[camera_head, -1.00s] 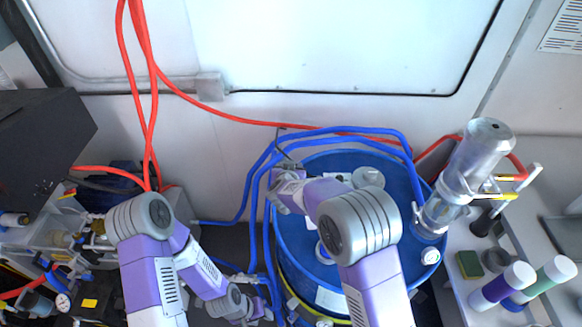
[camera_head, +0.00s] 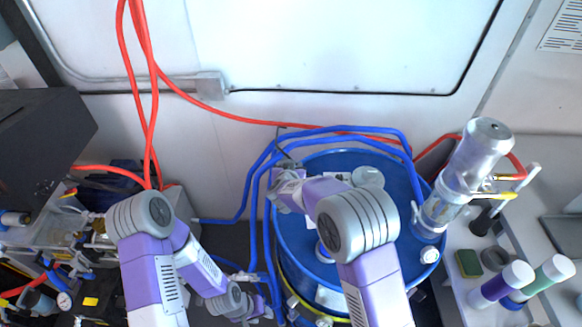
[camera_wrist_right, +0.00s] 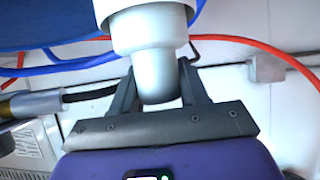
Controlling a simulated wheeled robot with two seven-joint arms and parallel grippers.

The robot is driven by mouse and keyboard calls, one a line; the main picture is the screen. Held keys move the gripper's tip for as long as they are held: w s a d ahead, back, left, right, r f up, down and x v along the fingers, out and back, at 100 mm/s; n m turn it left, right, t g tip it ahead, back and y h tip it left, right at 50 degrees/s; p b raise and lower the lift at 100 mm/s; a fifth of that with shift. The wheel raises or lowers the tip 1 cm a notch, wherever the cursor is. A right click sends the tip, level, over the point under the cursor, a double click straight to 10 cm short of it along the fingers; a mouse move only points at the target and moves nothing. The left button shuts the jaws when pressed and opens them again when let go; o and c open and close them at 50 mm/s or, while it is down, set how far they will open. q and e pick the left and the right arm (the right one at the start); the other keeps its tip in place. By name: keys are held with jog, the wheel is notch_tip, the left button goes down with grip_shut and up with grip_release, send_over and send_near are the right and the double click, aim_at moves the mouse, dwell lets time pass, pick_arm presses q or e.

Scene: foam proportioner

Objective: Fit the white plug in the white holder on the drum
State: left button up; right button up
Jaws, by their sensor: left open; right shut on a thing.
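The blue drum (camera_head: 403,190) stands at the centre of the head view, partly behind my right arm. My right gripper (camera_head: 283,182) is at the drum's left back rim, its fingertips hard to make out there. In the right wrist view its fingers (camera_wrist_right: 157,88) are shut on the white plug (camera_wrist_right: 158,88), the narrow lower part of a white stepped cylinder. A wider white part (camera_wrist_right: 150,30) lies directly beyond it; I cannot tell whether this is plug or holder. No holder is clearly identifiable in the head view. My left gripper (camera_head: 256,308) is open and low, left of the drum.
Blue hoses (camera_head: 262,215) run around the drum's left and back. A clear cylinder (camera_head: 455,190) stands at its right edge. A red hose (camera_head: 240,120) crosses the back wall. A dark cable (camera_wrist_right: 90,92) passes close to a right finger.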

jog(key=shift+f+b, duration=0.45)
jog(key=shift+f, duration=0.1)
jog(key=o, duration=0.8)
jog(key=shift+s+r, duration=0.1)
jog(key=p+v, duration=0.4)
jog(key=v, duration=0.6)
jog(key=shift+s+a+r, duration=0.1)
jog(key=shift+s+r, duration=0.05)
jog(key=shift+s, duration=0.25)
dwell(0.3)
